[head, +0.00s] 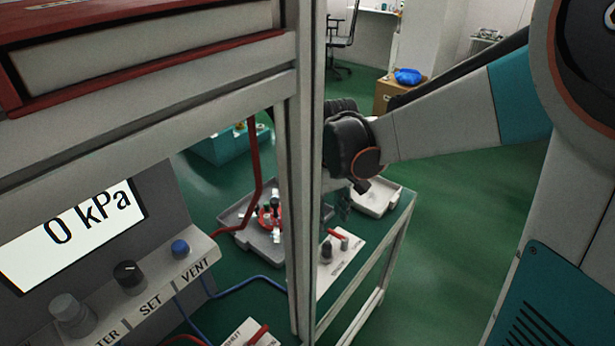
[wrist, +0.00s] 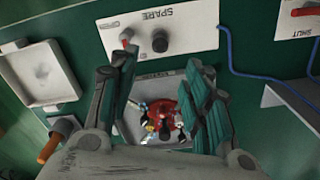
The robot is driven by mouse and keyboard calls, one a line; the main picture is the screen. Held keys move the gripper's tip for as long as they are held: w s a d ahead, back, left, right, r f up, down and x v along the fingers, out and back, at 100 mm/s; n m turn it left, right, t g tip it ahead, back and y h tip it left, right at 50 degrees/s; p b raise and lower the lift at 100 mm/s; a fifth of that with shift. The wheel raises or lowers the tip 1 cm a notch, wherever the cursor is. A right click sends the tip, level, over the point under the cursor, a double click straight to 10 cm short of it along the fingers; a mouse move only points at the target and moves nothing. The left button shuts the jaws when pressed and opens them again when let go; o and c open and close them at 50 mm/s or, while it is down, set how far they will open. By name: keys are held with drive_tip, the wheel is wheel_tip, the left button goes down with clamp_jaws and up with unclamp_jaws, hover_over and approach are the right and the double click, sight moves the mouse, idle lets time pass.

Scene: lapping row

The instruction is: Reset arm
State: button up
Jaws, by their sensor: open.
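My arm reaches in from the right in the head view and bends down behind a grey upright post. My gripper (wrist: 160,62) shows in the wrist view with its two teal-padded fingers spread apart and nothing between them. Beyond the fingers lies a grey tray (wrist: 172,76) holding a red round part (wrist: 163,112) with small black and white pieces around it. The fingers partly cover the tray. The head view shows the same tray (head: 233,217) and red part (head: 264,218) left of the post. The post hides part of my gripper there.
The post (head: 304,200) and shelf (head: 150,95) stand close in front. A gauge display (head: 72,234) reads 0 kPa above several knobs. A SPARE plate (wrist: 190,24) bears a black knob (wrist: 160,41). A pale empty tray (head: 372,200) sits right. Green floor (head: 440,240) lies open.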

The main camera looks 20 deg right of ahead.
drive_tip(key=s+r+m+t, duration=0.2)
drive_tip(key=s+r+t, duration=0.5)
drive_tip(key=s, duration=0.8)
drive_tip(key=shift+r+m, duration=0.3)
drive_tip(key=shift+r, duration=0.65)
